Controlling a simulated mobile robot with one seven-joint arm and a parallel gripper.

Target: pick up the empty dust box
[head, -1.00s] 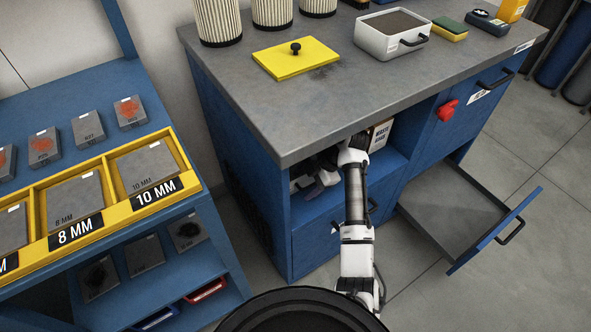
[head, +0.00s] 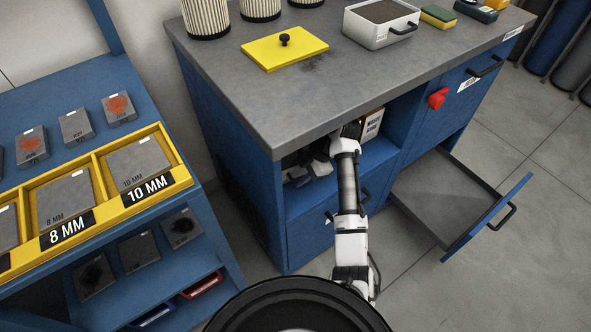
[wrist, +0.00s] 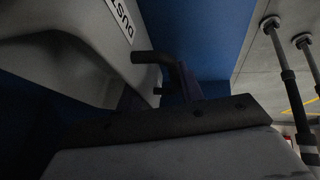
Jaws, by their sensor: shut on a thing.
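The empty dust box (wrist: 60,60) is the pale grey box filling the upper left of the wrist view. Its label (wrist: 121,18) reads "DUST" upside down, and a dark handle (wrist: 158,62) sticks out from its side. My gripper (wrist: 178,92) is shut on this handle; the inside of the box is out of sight. In the head view my arm reaches into the open shelf bay (head: 377,157) under the grey worktop (head: 260,110), whose edge partly hides what is there. Pale and dark shapes show in the bay left of my wrist.
A filled grey box (head: 383,22) with a handle and a yellow lid (head: 284,48) stand on the worktop. A carton (head: 371,124) sits in the bay right of my arm. An empty drawer (head: 440,195) stands open at right. A blue plate rack (head: 70,105) stands at left.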

